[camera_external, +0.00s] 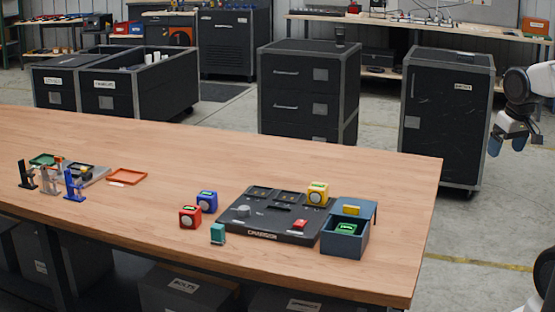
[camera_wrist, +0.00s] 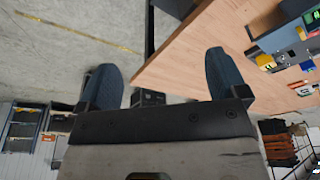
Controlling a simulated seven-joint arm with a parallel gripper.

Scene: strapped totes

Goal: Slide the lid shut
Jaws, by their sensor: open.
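A blue-grey box (camera_external: 343,242) stands near the right end of the wooden table, open at its front part. Its lid (camera_external: 368,210), with a yellow grip (camera_external: 351,210), covers the rear part and appears slid back. A dark block with a green top (camera_external: 346,229) sits in the open part. My gripper (camera_external: 507,146) hangs off the table's right end, well apart from the box, open and empty. In the wrist view its blue fingers (camera_wrist: 163,80) are spread, and part of the tabletop items shows at the upper right, too cropped to tell apart fully.
A dark console (camera_external: 270,232) stands left of the box, with a yellow cube (camera_external: 318,194) at its back right. A blue cube (camera_external: 206,200), red cube (camera_external: 190,216) and teal block (camera_external: 218,234) lie further left. Cabinets stand behind the table. The table's right end is clear.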

